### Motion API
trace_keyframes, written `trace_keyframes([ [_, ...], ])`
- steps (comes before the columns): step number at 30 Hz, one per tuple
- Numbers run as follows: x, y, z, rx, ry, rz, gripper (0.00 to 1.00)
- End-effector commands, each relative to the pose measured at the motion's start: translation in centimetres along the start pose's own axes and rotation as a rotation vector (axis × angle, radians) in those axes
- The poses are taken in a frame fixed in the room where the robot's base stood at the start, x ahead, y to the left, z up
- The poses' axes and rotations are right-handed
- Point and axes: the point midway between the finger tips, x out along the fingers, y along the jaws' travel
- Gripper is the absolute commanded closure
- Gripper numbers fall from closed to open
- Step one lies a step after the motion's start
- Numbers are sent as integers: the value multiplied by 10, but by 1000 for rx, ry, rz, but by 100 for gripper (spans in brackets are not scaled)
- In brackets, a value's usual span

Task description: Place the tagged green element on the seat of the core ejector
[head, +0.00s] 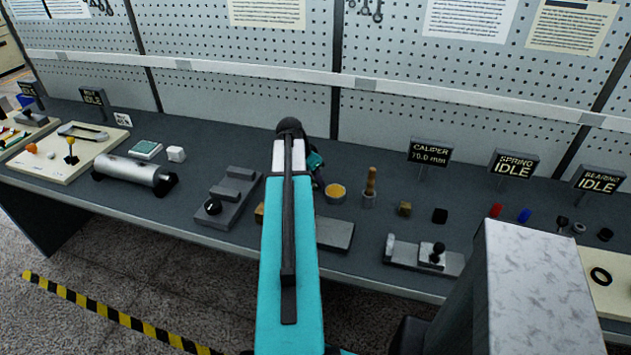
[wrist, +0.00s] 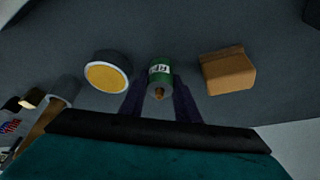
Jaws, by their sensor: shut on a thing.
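The green element (wrist: 159,71) is a small cylinder with a white tag with dark marks, in the middle of the wrist view. My gripper (wrist: 160,98) is shut on it, one dark finger on each side. The tag faces the camera and a small brown tip shows at its near end. Whether it touches the surface below, I cannot tell. I cannot tell for sure which fixture is the core ejector; a grey stepped fixture with a dark knob (head: 228,197) stands left of my arm.
A yellow-topped round cup (wrist: 108,74) and a brown block (wrist: 227,73) flank the element. On the bench (head: 190,218) stand a wooden-handled tool in a cup (head: 370,185), a silver cylinder (head: 130,169) and a caliper sign (head: 429,152). A pegboard wall (head: 236,110) rises behind.

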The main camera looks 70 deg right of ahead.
Motion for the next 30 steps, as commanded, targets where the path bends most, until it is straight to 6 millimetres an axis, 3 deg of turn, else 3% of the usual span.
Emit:
trace_keyframes([
  [14, -9, -1, -4, 0, 1, -1, 97],
  [30, -64, -1, -27, 0, 1, -2, 97],
])
